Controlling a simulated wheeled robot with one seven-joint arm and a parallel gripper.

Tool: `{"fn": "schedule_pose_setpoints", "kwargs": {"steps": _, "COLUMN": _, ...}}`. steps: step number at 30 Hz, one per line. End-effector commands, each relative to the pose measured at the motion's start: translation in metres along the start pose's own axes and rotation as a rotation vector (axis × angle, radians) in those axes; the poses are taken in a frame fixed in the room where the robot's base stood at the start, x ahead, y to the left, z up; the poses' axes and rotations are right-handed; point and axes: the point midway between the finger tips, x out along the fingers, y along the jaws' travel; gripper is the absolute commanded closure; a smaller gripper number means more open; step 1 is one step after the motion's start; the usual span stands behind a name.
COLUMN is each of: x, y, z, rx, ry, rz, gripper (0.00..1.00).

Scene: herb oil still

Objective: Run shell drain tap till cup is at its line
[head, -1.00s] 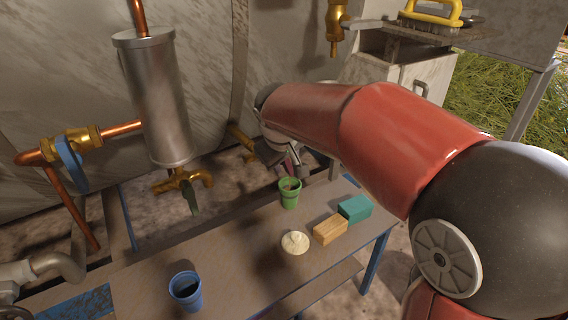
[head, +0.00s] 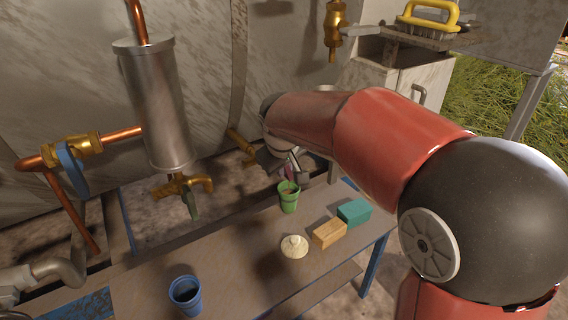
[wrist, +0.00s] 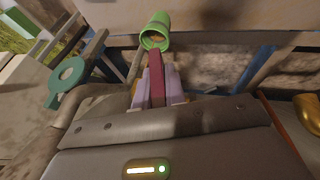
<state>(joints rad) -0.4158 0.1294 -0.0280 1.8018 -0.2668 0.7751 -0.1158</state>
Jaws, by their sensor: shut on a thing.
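The metal shell (head: 158,105) stands upright against the wall. A blue cup (head: 187,295) with a dark inside stands at the bench front, apart from the tap. A green cup (head: 288,198) with something brownish inside stands farther back; it also shows in the wrist view (wrist: 155,32). My gripper (wrist: 158,88) is shut on a slim maroon bar (wrist: 156,75) that points toward the green cup. I cannot tell what the bar belongs to. My arm hides part of the area behind it.
On the bench (head: 235,270) are a cream round lump (head: 294,246), a tan block (head: 329,233) and a teal block (head: 355,212). A blue-handled valve (head: 72,165) is at left. Another brass fitting (head: 243,145) is low behind. A yellow-handled brush (head: 430,20) lies upper right.

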Motion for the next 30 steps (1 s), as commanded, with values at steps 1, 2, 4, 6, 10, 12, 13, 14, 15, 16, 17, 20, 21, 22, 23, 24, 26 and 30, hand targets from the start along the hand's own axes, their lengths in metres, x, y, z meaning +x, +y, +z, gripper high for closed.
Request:
{"fn": "schedule_pose_setpoints", "kwargs": {"steps": 1, "x": -0.0052, "y": 0.0036, "z": -0.0007, "rx": 0.016, "ry": -0.007, "rz": -0.03, "gripper": 1.0}}
{"fn": "schedule_pose_setpoints", "kwargs": {"steps": 2, "x": -0.0058, "y": 0.0037, "z": -0.0008, "rx": 0.026, "ry": -0.008, "rz": -0.052, "gripper": 1.0}}
{"fn": "schedule_pose_setpoints", "kwargs": {"steps": 4, "x": -0.0055, "y": 0.0038, "z": -0.0008, "rx": 0.05, "ry": -0.008, "rz": -0.107, "gripper": 1.0}}
{"fn": "schedule_pose_setpoints", "kwargs": {"steps": 6, "x": -0.0042, "y": 0.0039, "z": -0.0002, "rx": 0.073, "ry": -0.008, "rz": -0.161, "gripper": 1.0}}
{"fn": "schedule_pose_setpoints", "kwargs": {"steps": 10, "x": -0.0014, "y": 0.0025, "z": 0.0009, "rx": 0.109, "ry": -0.007, "rz": -0.249, "gripper": 1.0}}
{"fn": "schedule_pose_setpoints", "kwargs": {"steps": 12, "x": -0.0006, "y": 0.0016, "z": 0.0011, "rx": 0.121, "ry": -0.006, "rz": -0.283, "gripper": 1.0}}
{"fn": "schedule_pose_setpoints", "kwargs": {"steps": 13, "x": -0.0005, "y": 0.0013, "z": 0.0009, "rx": 0.126, "ry": -0.005, "rz": -0.294, "gripper": 1.0}}
{"fn": "schedule_pose_setpoints", "kwargs": {"steps": 14, "x": -0.0005, "y": 0.0009, "z": 0.0007, "rx": 0.128, "ry": -0.004, "rz": -0.302, "gripper": 1.0}}
{"fn": "schedule_pose_setpoints", "kwargs": {"steps": 15, "x": -0.0005, "y": 0.0004, "z": 0.0005, "rx": 0.131, "ry": -0.002, "rz": -0.311, "gripper": 1.0}}
{"fn": "schedule_pose_setpoints", "kwargs": {"steps": 16, "x": -0.0004, "y": 0.0002, "z": 0.0004, "rx": 0.132, "ry": -0.002, "rz": -0.315, "gripper": 1.0}}
{"fn": "schedule_pose_setpoints", "kwargs": {"steps": 17, "x": -0.0004, "y": 0.0, "z": 0.0004, "rx": 0.133, "ry": -0.002, "rz": -0.318, "gripper": 1.0}}
{"fn": "schedule_pose_setpoints", "kwargs": {"steps": 20, "x": -0.0002, "y": -0.0003, "z": 0.0004, "rx": 0.133, "ry": -0.001, "rz": -0.319, "gripper": 1.0}}
{"fn": "schedule_pose_setpoints", "kwargs": {"steps": 21, "x": -0.0002, "y": -0.0004, "z": 0.0004, "rx": 0.133, "ry": -0.001, "rz": -0.319, "gripper": 1.0}}
{"fn": "schedule_pose_setpoints", "kwargs": {"steps": 22, "x": -0.0002, "y": -0.0004, "z": 0.0004, "rx": 0.133, "ry": -0.001, "rz": -0.319, "gripper": 1.0}}
{"fn": "schedule_pose_setpoints", "kwargs": {"steps": 23, "x": -0.0002, "y": -0.0004, "z": 0.0004, "rx": 0.133, "ry": -0.001, "rz": -0.319, "gripper": 1.0}}
{"fn": "schedule_pose_setpoints", "kwargs": {"steps": 24, "x": -0.0002, "y": -0.0004, "z": 0.0003, "rx": 0.133, "ry": -0.001, "rz": -0.319, "gripper": 1.0}}
{"fn": "schedule_pose_setpoints", "kwargs": {"steps": 26, "x": -0.0002, "y": -0.0004, "z": 0.0003, "rx": 0.133, "ry": -0.001, "rz": -0.319, "gripper": 0.83}}
{"fn": "schedule_pose_setpoints", "kwargs": {"steps": 30, "x": -0.0003, "y": -0.0003, "z": 0.0002, "rx": 0.132, "ry": -0.001, "rz": -0.318, "gripper": 0.66}}
